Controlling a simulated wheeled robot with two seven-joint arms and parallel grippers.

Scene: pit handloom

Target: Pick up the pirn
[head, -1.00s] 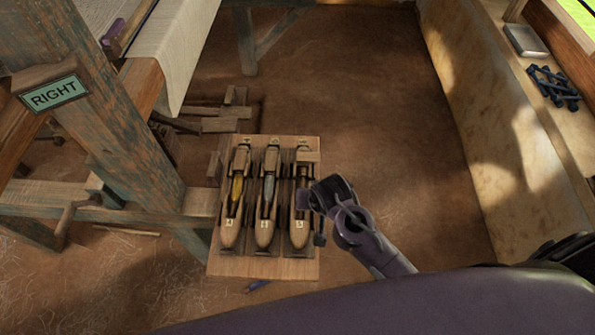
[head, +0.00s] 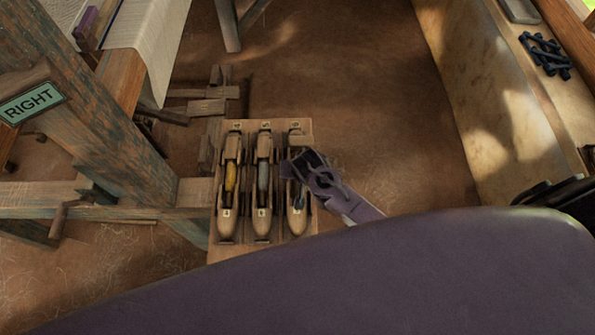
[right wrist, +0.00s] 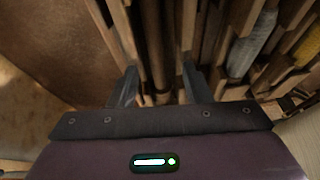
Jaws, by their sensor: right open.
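Three wooden shuttles lie side by side on a wooden board: the left shuttle (head: 228,218) holds a yellow pirn (head: 231,177), the middle shuttle (head: 262,222) a grey-blue pirn (head: 263,178). The right shuttle (head: 297,222) is partly hidden by my right gripper (head: 289,170). In the right wrist view the gripper (right wrist: 158,92) is open, its fingers either side of a brown, rod-like part (right wrist: 154,45) in that shuttle; I cannot tell whether it is a bare pirn or whether they touch. The grey-blue (right wrist: 250,45) and yellow (right wrist: 311,46) pirns show to the right. My left gripper is out of view.
The board (head: 225,252) stands beside the loom's frame post (head: 95,120), which carries a RIGHT sign (head: 30,102). Pale cloth (head: 150,40) hangs at the upper left. A ledge with dark pieces (head: 545,53) runs along the right wall. The floor between is clear.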

